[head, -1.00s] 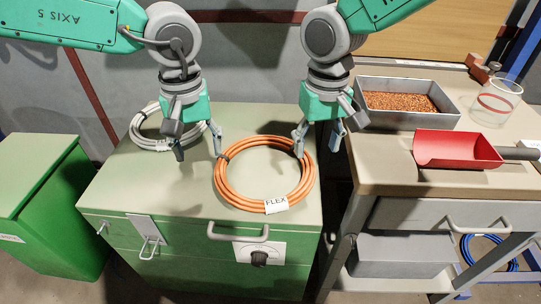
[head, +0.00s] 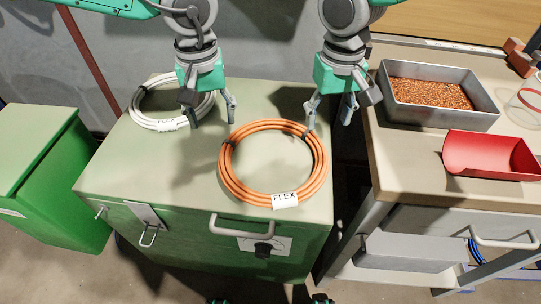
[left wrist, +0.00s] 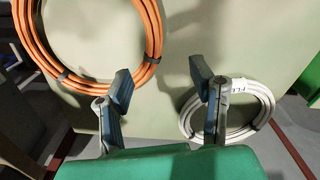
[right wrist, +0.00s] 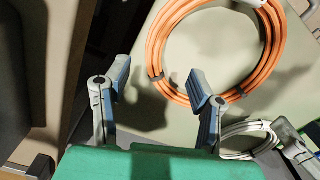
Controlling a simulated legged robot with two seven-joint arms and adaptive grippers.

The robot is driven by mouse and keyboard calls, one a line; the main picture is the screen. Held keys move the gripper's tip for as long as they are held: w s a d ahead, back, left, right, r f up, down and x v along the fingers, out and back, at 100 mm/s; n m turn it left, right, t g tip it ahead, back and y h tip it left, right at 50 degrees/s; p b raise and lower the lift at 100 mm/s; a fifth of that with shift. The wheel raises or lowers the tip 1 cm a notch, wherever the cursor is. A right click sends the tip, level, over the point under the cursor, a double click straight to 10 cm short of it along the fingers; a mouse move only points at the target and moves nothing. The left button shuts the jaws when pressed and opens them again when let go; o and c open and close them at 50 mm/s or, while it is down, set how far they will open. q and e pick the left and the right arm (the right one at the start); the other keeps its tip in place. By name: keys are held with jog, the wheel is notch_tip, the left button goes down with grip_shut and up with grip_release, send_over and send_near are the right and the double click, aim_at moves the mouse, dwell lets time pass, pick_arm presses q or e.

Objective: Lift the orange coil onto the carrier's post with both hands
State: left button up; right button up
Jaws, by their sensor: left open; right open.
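The orange coil (head: 319,165) lies flat on the green cabinet's top (head: 110,165), with a FLEX tag (head: 285,200) at its near edge. My left gripper (head: 213,116) is open and empty above the cabinet, beyond the coil's far left side. My right gripper (head: 329,115) is open and empty at the coil's far right; one finger overlaps the rim in the picture, and contact cannot be told. The coil also shows in the left wrist view (left wrist: 151,30) and the right wrist view (right wrist: 157,45), apart from the left fingers. The carrier's post is not in view.
A white coil (head: 139,107) lies behind my left gripper. On the right, a workbench (head: 400,180) carries a tray of copper granules (head: 440,119) and a red scoop (head: 490,155). A gap separates cabinet and bench. A green bin (head: 40,150) stands left.

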aim_at(223, 153)
pick_arm(q)
jog(key=f, duration=0.4)
jog(key=d+f, duration=0.1)
jog(key=f, duration=0.2)
jog(key=shift+d, duration=0.1)
pick_arm(e)
jog(key=f, duration=0.4)
jog(key=d+f, duration=0.1)
jog(key=f, duration=0.2)
jog(key=shift+d, duration=0.1)
pick_arm(q)
jog(key=f, duration=0.3)
jog(key=shift+a+f, duration=0.25)
pick_arm(e)
jog(key=f, duration=0.3)
jog(key=shift+a+f, duration=0.25)
jog(key=shift+f, duration=0.05)
pick_arm(q)
jog(key=shift+a+f, duration=0.15)
jog(key=shift+f, duration=0.4)
pick_arm(e)
jog(key=shift+a+f, duration=0.2)
jog(key=shift+f, duration=0.35)
jog(key=shift+d, duration=0.1)
pick_arm(q)
jog(key=shift+d, duration=0.2)
pick_arm(e)
jog(key=shift+d, duration=0.15)
